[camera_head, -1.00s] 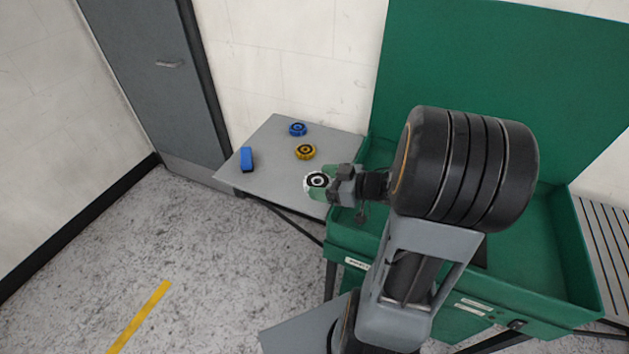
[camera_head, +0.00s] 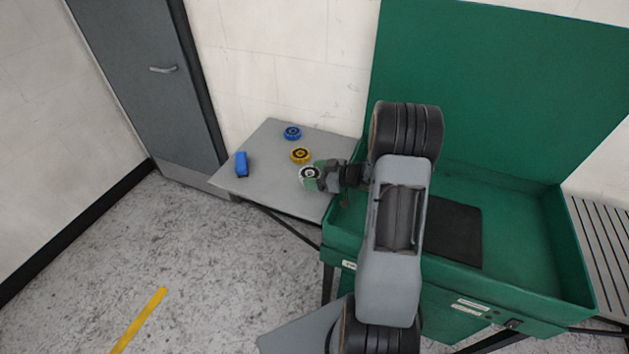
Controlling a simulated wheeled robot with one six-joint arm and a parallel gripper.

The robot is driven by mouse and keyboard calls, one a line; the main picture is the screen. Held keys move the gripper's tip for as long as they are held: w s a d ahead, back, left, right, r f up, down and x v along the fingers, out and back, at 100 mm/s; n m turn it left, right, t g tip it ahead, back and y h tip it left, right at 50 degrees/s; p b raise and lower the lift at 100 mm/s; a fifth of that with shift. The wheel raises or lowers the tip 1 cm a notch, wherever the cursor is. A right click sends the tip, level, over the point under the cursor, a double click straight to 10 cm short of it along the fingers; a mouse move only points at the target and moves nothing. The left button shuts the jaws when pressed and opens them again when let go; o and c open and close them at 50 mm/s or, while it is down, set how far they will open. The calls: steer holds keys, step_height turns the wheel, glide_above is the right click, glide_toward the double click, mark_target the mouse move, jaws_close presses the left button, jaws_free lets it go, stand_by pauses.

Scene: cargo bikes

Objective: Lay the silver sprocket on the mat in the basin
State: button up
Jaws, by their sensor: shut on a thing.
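The silver sprocket (camera_head: 310,173) is a pale ring with a dark centre, at the right part of the grey side table. My gripper (camera_head: 314,175) is shut on it, coming from the right with greenish fingertips. I cannot tell whether the sprocket touches the table or is held just above it. The dark mat (camera_head: 453,232) lies flat in the green basin (camera_head: 545,268), to the right of my arm. My arm hides the basin's left part and possibly the mat's left edge.
On the grey side table (camera_head: 275,190) are a yellow sprocket (camera_head: 300,155) close behind the silver one, a blue sprocket (camera_head: 292,133) further back and a blue block (camera_head: 241,163) at left. The green back panel (camera_head: 490,80) rises behind the basin. A slatted grey surface (camera_head: 600,235) is at right.

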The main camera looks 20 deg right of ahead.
steer(key=f, duration=0.1)
steer(key=f+p, duration=0.1)
steer(key=shift+w+d+f, duration=0.1)
steer(key=shift+w+f, duration=0.25)
steer(key=shift+f, duration=0.35)
steer(key=shift+f, duration=0.35)
steer(key=o, duration=1.1)
steer(key=shift+o, duration=0.2)
steer(key=shift+b, duration=0.3)
